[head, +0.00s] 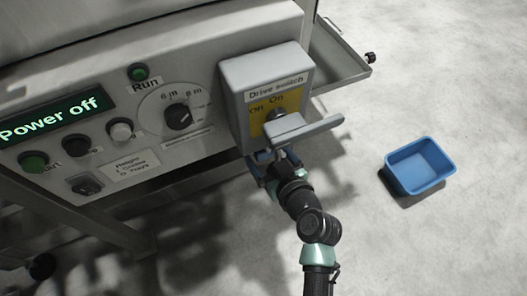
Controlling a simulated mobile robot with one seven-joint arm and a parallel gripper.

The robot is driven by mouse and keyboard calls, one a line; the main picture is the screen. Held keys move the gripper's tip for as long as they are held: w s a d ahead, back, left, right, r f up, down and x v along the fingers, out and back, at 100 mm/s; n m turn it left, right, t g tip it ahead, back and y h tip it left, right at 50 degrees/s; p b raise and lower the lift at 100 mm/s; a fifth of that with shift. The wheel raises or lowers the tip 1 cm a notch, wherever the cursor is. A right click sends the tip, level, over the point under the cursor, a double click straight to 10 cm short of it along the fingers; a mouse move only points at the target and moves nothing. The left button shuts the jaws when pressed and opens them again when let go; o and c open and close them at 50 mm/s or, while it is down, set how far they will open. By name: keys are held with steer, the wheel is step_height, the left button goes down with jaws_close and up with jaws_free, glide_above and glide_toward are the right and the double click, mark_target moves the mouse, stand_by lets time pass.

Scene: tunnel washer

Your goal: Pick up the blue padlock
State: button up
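I cannot make out a blue padlock for certain in the head view. My gripper (270,163) is just below the drive switch box (277,70), beneath its grey handle (300,129). Small dark-blue parts show at the gripper, left of my wrist; I cannot tell whether they are fingers or part of a padlock. The handle and the wrist hide much of the gripper, so its opening and anything between its fingers cannot be seen.
The washer's control panel (195,75) has a "Power off" display (50,116), buttons and a dial (178,117). A blue bin (420,165) stands empty on the grey floor at right. A grey tray (340,58) juts out at the upper right. The floor around the bin is clear.

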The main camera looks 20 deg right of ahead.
steer(key=shift+w+f, duration=0.15)
steer(key=shift+w, duration=0.2)
steer(key=shift+c, duration=0.3)
jaws_close()
steer(key=shift+r+p, duration=0.35)
steer(key=shift+r, duration=0.15)
steer(key=s+p, duration=0.1)
steer(key=s, duration=1.7)
steer(key=shift+d+r, duration=0.25)
steer(key=shift+r, duration=0.05)
